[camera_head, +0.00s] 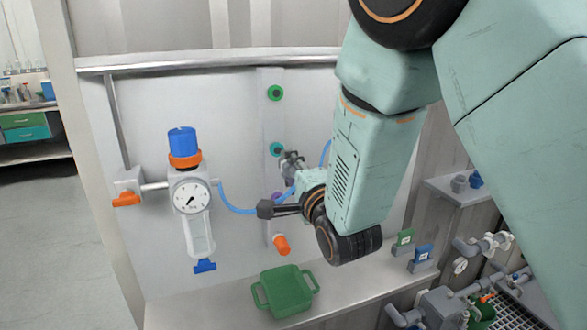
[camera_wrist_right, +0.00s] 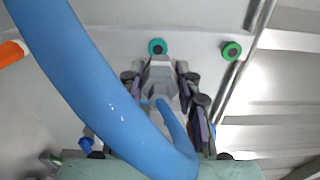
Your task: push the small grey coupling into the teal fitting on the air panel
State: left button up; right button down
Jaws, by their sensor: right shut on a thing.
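The teal fitting (camera_head: 277,149) is a round ring with a dark centre, on the upright strip of the air panel. It also shows in the wrist view (camera_wrist_right: 157,46). My right gripper (camera_head: 291,163) is shut on the small grey coupling (camera_wrist_right: 160,76), just in front of the panel and slightly right of and below the teal fitting in the head view. In the wrist view the coupling's front end lies just below the teal ring. I cannot tell whether they touch. A blue hose (camera_wrist_right: 95,85) loops back from the coupling. My left gripper is not in view.
A green fitting (camera_head: 275,93) is above the teal one and a purple fitting (camera_head: 277,197) below. A gauge regulator (camera_head: 190,196) with a blue knob hangs at left. An orange part (camera_head: 282,245) sits low on the panel. A green tray (camera_head: 287,291) stands on the ledge.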

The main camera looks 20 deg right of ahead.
jog(key=shift+w+d+f, duration=0.15)
jog(key=shift+w+d, duration=0.05)
jog(key=shift+w, duration=0.4)
jog(key=shift+w+d+f, duration=0.1)
jog(key=shift+w+d, duration=0.1)
jog(key=shift+w, duration=0.6)
jog(key=w, duration=0.3)
jog(key=shift+w+a+r+b, duration=0.1)
jog(key=shift+a+r+b, duration=0.05)
jog(key=shift+a+b, duration=0.15)
jog(key=shift+w+d, duration=0.15)
jog(key=shift+d, duration=0.05)
jog(key=shift+a, duration=0.25)
